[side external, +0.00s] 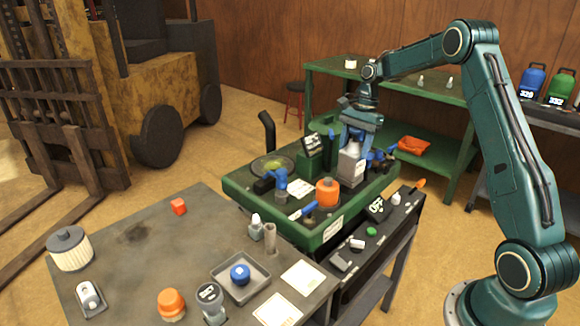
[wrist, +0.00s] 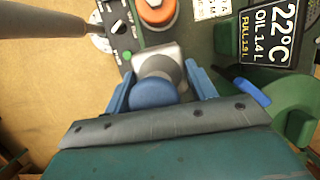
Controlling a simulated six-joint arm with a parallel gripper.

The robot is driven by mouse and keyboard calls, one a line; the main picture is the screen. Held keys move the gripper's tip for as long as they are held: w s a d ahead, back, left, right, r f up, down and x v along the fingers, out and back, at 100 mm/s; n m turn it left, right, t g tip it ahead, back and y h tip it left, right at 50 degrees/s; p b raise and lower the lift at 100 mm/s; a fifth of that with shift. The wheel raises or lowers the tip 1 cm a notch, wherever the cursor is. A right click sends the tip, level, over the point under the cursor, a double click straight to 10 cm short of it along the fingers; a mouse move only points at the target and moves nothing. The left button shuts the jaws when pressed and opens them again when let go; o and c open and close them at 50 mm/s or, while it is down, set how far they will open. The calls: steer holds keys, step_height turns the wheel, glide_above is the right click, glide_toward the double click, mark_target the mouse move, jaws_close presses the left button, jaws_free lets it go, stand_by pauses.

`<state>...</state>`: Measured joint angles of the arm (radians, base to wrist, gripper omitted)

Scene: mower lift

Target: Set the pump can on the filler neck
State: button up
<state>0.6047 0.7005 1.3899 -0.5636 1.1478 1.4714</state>
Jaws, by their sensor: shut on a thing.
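My gripper (side external: 354,146) is over the far right part of the green mower deck (side external: 240,190). It is shut on a grey can (side external: 350,167), which looks upright; I take it to be the pump can. In the wrist view the two blue fingers of my gripper (wrist: 158,72) stand on either side of the grey can (wrist: 166,57), with a round blue cap (wrist: 153,94) nearest the camera. I cannot tell whether the can's base touches the deck. I cannot pick out the filler neck with certainty; the can and gripper may hide it.
An orange-topped canister (side external: 327,192) and a blue-handled fitting (side external: 281,180) stand on the deck. A display (wrist: 270,32) reads 22°C, oil 1.4 L, full 1.9 L. A black control panel (wrist: 118,28) lies beside the deck. A grey table (side external: 110,240) with loose parts is in front.

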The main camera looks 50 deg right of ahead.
steer(key=shift+f, duration=0.15)
steer(key=shift+f, duration=0.35)
steer(key=shift+f, duration=0.3)
steer(key=o, duration=1.7)
steer(key=shift+o, duration=0.2)
steer(key=shift+f, duration=0.1)
steer(key=shift+r, duration=4)
